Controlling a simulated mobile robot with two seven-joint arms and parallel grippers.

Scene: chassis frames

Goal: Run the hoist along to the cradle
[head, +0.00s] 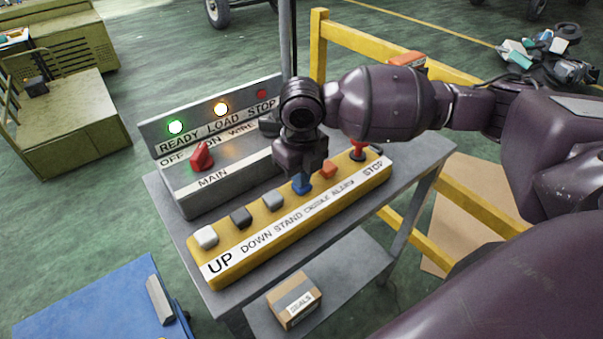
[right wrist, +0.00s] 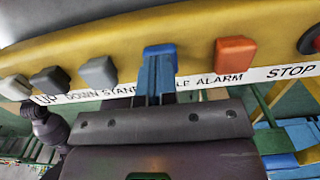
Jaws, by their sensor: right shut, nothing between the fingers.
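The yellow hoist control box (head: 218,278) lies on a grey cart, with a row of buttons labelled UP, DOWN, STAND, CRADLE, ALARM and STOP. The blue button (head: 302,187) sits above the partly covered CRADLE label; it also shows in the right wrist view (right wrist: 160,50). My right gripper (head: 302,174) is shut and empty, pointing down at the blue button. In the right wrist view its fingers (right wrist: 155,82) overlap the button's near side; I cannot tell whether the button is pressed. The hoist and the cradle are not recognisable here. My left gripper is out of view.
Behind is a grey panel (head: 180,193) with a red MAIN switch (head: 202,156); its green READY lamp (head: 176,127) and amber LOAD lamp (head: 221,109) glow. The orange ALARM button (head: 327,169) and red STOP button (head: 358,152) are close right. Yellow rails (head: 345,38) stand behind the cart.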

